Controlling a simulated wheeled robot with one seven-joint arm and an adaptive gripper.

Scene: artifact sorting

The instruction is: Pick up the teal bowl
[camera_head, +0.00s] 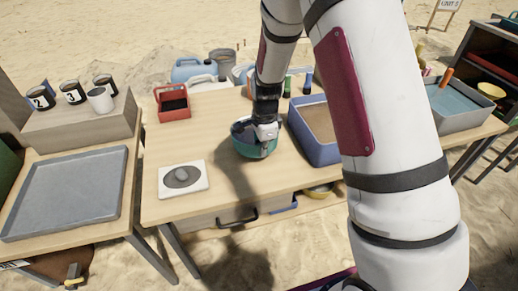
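The teal bowl (258,150) stands on the wooden table, near its middle. My gripper (265,132) is over the bowl, pointing down, at or just inside its right-hand rim. The gripper covers part of the bowl, and its fingertips are too small and hidden to show whether they are open or shut. I cannot tell whether the gripper touches the bowl.
A blue bin (298,128) stands close to the right of the bowl. A grey tray (70,192) lies on the left table.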

